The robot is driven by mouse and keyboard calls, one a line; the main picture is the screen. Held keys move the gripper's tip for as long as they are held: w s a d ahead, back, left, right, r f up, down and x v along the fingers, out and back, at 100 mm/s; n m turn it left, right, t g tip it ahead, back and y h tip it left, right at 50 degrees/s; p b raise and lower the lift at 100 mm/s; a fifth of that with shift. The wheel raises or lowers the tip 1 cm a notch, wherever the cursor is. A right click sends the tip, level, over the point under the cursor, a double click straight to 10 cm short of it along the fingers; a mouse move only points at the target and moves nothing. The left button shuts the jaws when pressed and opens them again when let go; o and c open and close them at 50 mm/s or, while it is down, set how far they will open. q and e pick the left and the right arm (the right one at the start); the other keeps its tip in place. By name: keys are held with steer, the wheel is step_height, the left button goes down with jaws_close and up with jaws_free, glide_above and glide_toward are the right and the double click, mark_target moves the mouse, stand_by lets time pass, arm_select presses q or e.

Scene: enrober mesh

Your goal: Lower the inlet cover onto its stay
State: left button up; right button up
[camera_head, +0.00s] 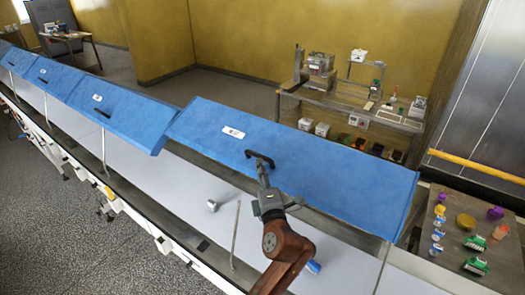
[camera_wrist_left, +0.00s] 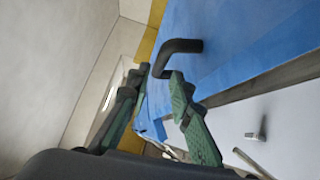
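The inlet cover is the large blue panel (camera_head: 330,170) at the centre right in the head view, standing raised and tilted over the pale bed. It also fills the upper right of the left wrist view (camera_wrist_left: 250,35). Its black handle (camera_head: 258,155) shows in the left wrist view (camera_wrist_left: 180,46). My left gripper (camera_head: 262,168) is at the handle; its green-padded fingertips (camera_wrist_left: 160,73) close in on one leg of it. A thin rod (camera_head: 236,235), apparently the stay, stands beneath the cover's left part, its top apart from the cover. My right gripper is out of view.
A small metal knob (camera_head: 212,205) sits on the pale bed (camera_head: 180,190). A side table (camera_head: 450,235) with small items stands right; a loaded shelf stands behind.

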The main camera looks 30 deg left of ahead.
mark_target(257, 155)
arm_select(q)
steer(key=p+x, duration=0.2)
steer(key=x, duration=0.4)
steer(key=shift+w+r+p, duration=0.1)
steer(key=shift+w+p, duration=0.1)
steer(key=shift+p, duration=0.15)
steer(key=shift+w+a, duration=0.3)
steer(key=shift+a, duration=0.05)
steer(key=shift+w, duration=0.1)
steer(key=c, duration=0.4)
jaws_close()
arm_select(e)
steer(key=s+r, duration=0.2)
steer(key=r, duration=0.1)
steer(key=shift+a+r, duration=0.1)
